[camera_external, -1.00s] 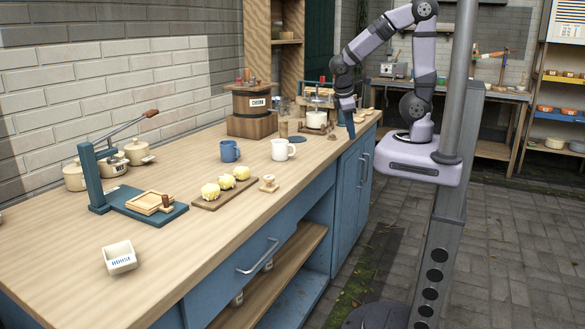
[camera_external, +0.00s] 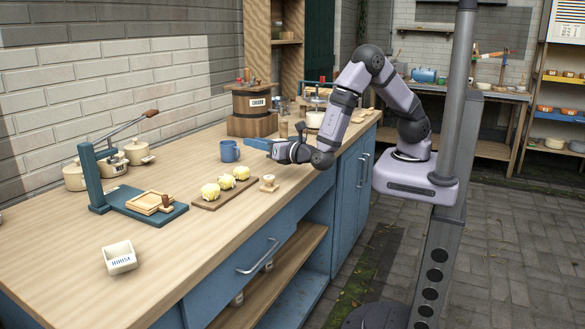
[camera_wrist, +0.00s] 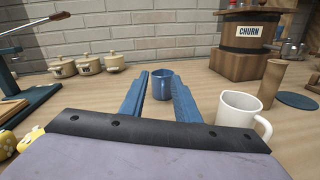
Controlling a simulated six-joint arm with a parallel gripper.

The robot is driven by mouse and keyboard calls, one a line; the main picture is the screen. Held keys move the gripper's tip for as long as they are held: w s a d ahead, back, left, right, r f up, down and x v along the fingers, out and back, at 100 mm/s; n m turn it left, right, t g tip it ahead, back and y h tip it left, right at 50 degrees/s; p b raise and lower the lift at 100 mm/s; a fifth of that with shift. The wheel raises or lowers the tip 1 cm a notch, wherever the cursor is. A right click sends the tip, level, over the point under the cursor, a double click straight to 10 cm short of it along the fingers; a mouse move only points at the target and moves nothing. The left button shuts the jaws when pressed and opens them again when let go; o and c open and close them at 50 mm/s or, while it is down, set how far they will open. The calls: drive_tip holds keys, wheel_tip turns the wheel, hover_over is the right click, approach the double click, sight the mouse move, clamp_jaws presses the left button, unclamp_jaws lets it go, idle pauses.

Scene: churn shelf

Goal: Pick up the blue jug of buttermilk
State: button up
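The blue jug (camera_external: 229,152) stands upright on the wooden counter, left of my gripper (camera_external: 256,144) in the external view. In the wrist view the blue jug (camera_wrist: 162,87) shows between my gripper's two blue fingers (camera_wrist: 160,77), a little beyond them. The fingers are apart and hold nothing. They point at the jug, low over the counter, and seem just short of it. What is inside the jug cannot be seen. A white mug (camera_wrist: 238,109) stands close to the right finger in the wrist view; my gripper hides it in the external view.
A board with several yellow butter lumps (camera_external: 226,188) and a small wooden stamp (camera_external: 268,184) lie nearer the front. The churn (camera_external: 252,108) stands behind.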

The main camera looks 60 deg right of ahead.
sight(231, 152)
wheel_tip(231, 152, down, 4)
drive_tip(key=shift+r, duration=0.2)
drive_tip(key=shift+w+d+p, duration=0.15)
drive_tip(key=shift+w+p, duration=0.05)
drive_tip(key=shift+w, duration=0.3)
drive_tip(key=shift+w+d+p, duration=0.15)
drive_tip(key=shift+w, duration=0.35)
drive_tip(key=shift+w+d+f+p, duration=0.1)
drive_tip(key=shift+w+d+p, duration=0.15)
drive_tip(key=shift+w, duration=0.65)
drive_tip(key=shift+w+d+f+p, duration=0.1)
drive_tip(key=shift+w+p, duration=0.3)
drive_tip(key=shift+w, duration=0.5)
drive_tip(key=shift+w+d+f+p, duration=0.1)
drive_tip(key=shift+w+d+p, duration=0.15)
drive_tip(key=shift+w, duration=0.65)
drive_tip(key=shift+r, duration=0.1)
clamp_jaws()
